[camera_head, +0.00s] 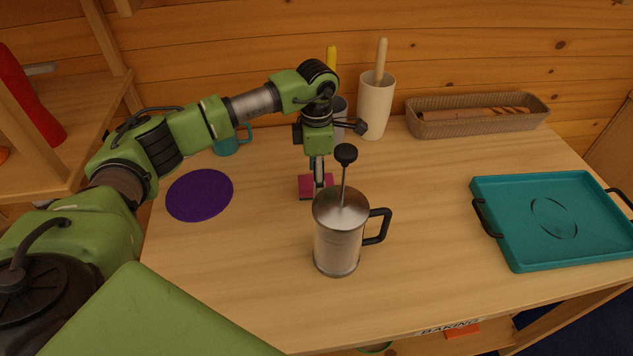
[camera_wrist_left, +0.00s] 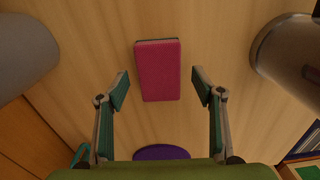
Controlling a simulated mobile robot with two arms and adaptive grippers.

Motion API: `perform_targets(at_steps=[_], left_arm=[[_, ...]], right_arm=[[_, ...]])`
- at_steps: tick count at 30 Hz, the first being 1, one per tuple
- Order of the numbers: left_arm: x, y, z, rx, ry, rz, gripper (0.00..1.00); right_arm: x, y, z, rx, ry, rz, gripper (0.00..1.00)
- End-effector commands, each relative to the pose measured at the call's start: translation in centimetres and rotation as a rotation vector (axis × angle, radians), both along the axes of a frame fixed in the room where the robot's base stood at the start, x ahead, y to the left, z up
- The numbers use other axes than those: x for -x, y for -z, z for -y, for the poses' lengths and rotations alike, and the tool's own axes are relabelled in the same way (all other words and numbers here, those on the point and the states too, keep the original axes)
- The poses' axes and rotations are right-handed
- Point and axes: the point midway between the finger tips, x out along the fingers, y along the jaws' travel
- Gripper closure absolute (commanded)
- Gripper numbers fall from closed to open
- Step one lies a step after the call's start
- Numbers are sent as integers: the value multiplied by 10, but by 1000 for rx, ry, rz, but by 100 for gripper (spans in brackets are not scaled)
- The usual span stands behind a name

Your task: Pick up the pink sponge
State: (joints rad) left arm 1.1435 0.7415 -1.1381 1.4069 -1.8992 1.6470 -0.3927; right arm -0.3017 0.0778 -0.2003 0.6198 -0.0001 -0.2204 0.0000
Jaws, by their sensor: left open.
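The pink sponge (camera_head: 307,183) lies flat on the wooden table in the head view, behind the metal French press (camera_head: 338,243), which hides part of the area near it. In the left wrist view the sponge (camera_wrist_left: 158,72) is a pink block with a dark edge, centred ahead of the jaws. My left gripper (camera_head: 318,178) points down over the sponge. In the wrist view its two fingers (camera_wrist_left: 161,88) are apart, one on each side of the sponge's near end, with wood visible between each finger and the sponge. My right gripper is not in view.
A purple disc (camera_head: 200,195) and a teal mug (camera_head: 226,146) are to the left. A white utensil holder (camera_head: 375,107) stands behind. A teal tray (camera_head: 555,257) and a wicker basket (camera_head: 478,126) are to the right. The table's front middle is clear.

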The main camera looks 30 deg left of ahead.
Motion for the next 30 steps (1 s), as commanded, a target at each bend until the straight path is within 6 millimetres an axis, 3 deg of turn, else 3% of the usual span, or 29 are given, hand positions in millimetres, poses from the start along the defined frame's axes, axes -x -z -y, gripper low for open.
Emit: perform_targets(at_steps=[5,12,16,26,30], left_arm=[[0,19,0,0,-1,0,39],[0,22,0,-1,0,1,39],[0,21,0,-1,0,1,70],[0,21,0,-1,0,1,70],[-1,11,0,0,-1,4,70]], right_arm=[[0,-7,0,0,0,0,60],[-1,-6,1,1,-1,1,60],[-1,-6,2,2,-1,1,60],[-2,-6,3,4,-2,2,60],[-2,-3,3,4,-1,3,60]])
